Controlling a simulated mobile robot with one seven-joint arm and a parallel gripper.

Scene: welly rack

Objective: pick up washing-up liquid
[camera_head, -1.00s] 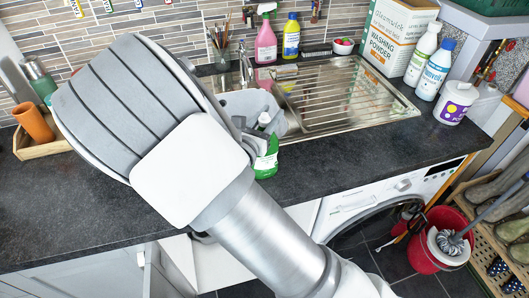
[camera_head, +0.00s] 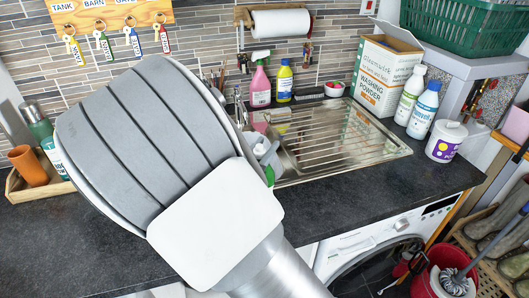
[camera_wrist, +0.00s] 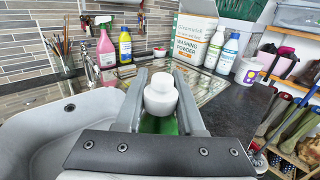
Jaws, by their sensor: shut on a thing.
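The washing-up liquid is a green bottle with a white cap (camera_wrist: 160,97). My gripper (camera_wrist: 160,90) is shut on it, with one grey finger on each side of the bottle just below the cap. The bottle's lower part is hidden behind the gripper's palm in the wrist view. In the head view only a small green piece of the bottle (camera_head: 270,176) shows beside my arm, in front of the sink. I cannot tell whether its base touches anything.
A steel sink with drainer (camera_head: 345,140) is set in the dark worktop (camera_head: 100,245). A pink spray bottle (camera_head: 260,88) and a yellow bottle (camera_head: 284,82) stand behind it. A washing powder box (camera_head: 385,75), white bottles and a tub (camera_head: 445,140) stand at right.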

